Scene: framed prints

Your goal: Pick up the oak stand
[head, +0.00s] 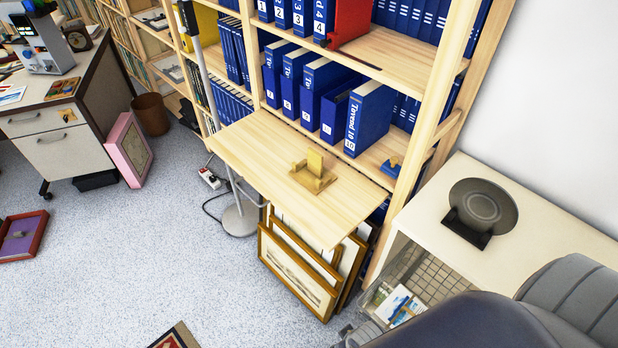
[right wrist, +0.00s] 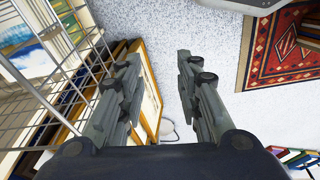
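A light wooden stand (head: 313,173), which looks like the oak stand, sits on the pull-out wooden shelf board (head: 254,151) in the head view. It has a flat base and an upright back piece, and nothing rests on it. My right gripper (right wrist: 157,62) is open and empty in the right wrist view, pointing down over the floor beside framed prints. In the head view only my dark right arm shows at the lower right, and its gripper is hidden. The oak stand cannot be made out in the right wrist view. My left gripper is not in view.
Blue binders (head: 369,118) stand behind the board, with a small blue stand (head: 391,167) to their right. Framed prints (head: 297,272) lean below. A white cabinet (head: 545,232) on the right bears a dark plate (head: 484,205) on a black stand. A wire rack (right wrist: 58,60) is close to my right gripper.

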